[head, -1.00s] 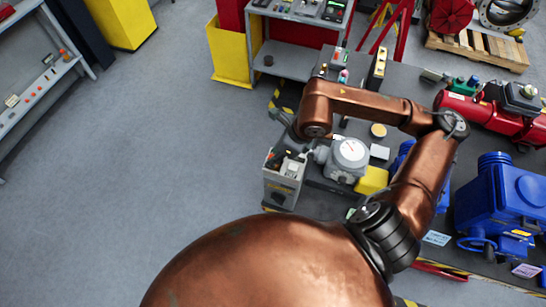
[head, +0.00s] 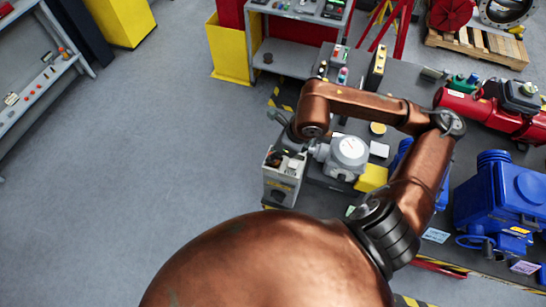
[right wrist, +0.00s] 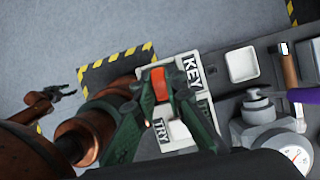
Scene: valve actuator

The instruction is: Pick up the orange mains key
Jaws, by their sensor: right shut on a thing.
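The orange mains key (right wrist: 160,84) shows in the right wrist view between the green fingers of my right gripper (right wrist: 160,92), which is shut on it. The key is above or on a white tray (right wrist: 195,68) lettered KEY and TRAY; I cannot tell whether it touches the tray. In the head view my right forearm reaches left over the bench, and the key cannot be made out. My left gripper (right wrist: 62,92) shows small at the left of the right wrist view, with its dark fingers apart and empty.
A grey valve actuator with a round gauge (head: 349,147) stands on the bench close to my right wrist. A yellow block (head: 371,178) is beside it. A small white dish (right wrist: 243,65) and a brown handle (right wrist: 288,66) lie near the tray. Blue (head: 500,195) and red equipment stand at right.

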